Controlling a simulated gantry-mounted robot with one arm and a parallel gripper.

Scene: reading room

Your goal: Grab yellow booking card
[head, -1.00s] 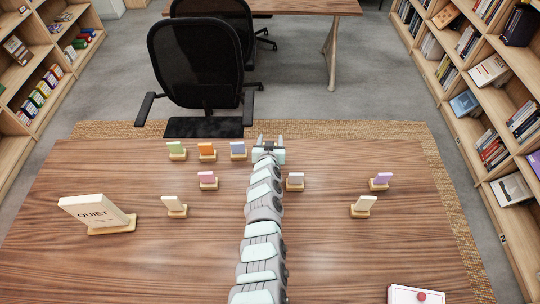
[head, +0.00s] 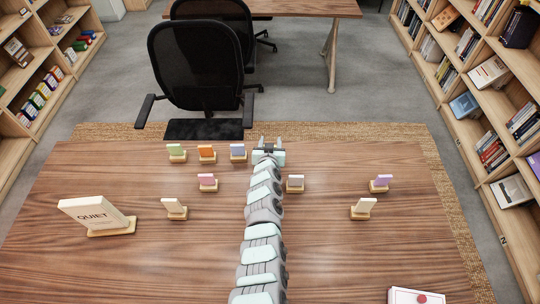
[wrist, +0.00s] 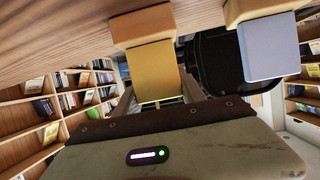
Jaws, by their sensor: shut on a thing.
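The yellow booking card (wrist: 152,74) stands in a wooden base (wrist: 147,27) in the wrist view, which shows the scene upside down. My gripper (wrist: 158,100) is shut on the card, whose end lies at the jaws. The base still meets the tabletop. In the head view my gripper (head: 270,142) is at the far edge of the table, and the yellow card is hidden behind it.
A blue-violet card (head: 238,149) stands close to the left of my gripper, with orange (head: 206,151) and green (head: 175,150) cards beyond. A grey-white card (head: 295,181) and pink card (head: 207,180) stand nearer. A QUIET sign (head: 92,213) is at left.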

